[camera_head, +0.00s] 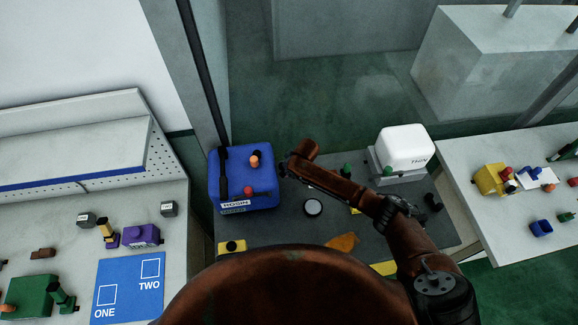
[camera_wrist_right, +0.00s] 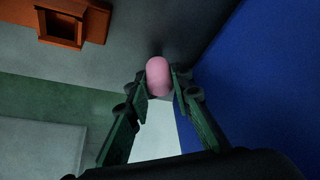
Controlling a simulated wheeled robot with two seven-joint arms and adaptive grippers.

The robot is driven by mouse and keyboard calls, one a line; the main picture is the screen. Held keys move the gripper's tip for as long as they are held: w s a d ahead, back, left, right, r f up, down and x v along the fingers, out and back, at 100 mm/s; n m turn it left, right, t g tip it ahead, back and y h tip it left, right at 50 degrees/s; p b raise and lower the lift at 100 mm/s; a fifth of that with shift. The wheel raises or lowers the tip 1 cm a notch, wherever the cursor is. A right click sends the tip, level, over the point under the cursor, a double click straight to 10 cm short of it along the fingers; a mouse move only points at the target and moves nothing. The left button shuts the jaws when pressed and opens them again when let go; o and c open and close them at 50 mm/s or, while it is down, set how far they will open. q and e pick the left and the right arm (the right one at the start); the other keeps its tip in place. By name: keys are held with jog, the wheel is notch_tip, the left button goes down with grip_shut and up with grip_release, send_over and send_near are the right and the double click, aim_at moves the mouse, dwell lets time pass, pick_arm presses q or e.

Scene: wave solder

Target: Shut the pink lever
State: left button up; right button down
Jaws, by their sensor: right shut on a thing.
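The pink lever's rounded knob (camera_wrist_right: 158,72) shows in the right wrist view, between the fingertips of my right gripper (camera_wrist_right: 162,84). The fingers touch it on both sides and are shut on it. The rest of the lever is hidden or too dark to make out. In the head view my right gripper (camera_head: 285,168) is beside the right side of the blue ROSIN box (camera_head: 226,181), and I cannot make out the pink knob there. The box's blue side (camera_wrist_right: 262,80) fills the right of the wrist view. My left gripper is not in view.
A white box marked THIN (camera_head: 405,146) stands right on the dark bench. A round white-topped part (camera_head: 313,207) and an orange piece (camera_head: 343,242) lie in front. Red (camera_head: 248,190) and orange (camera_head: 255,161) knobs stand on the blue box. Side tables hold small parts.

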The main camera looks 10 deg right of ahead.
jog(key=shift+a+m+p, duration=0.45)
jog(key=shift+m+p, duration=0.2)
jog(key=shift+m, duration=0.05)
jog(key=c, duration=1.7)
grip_release()
jog(key=shift+v, duration=4)
jog(key=shift+s+a, duration=0.1)
jog(key=shift+c, duration=0.6)
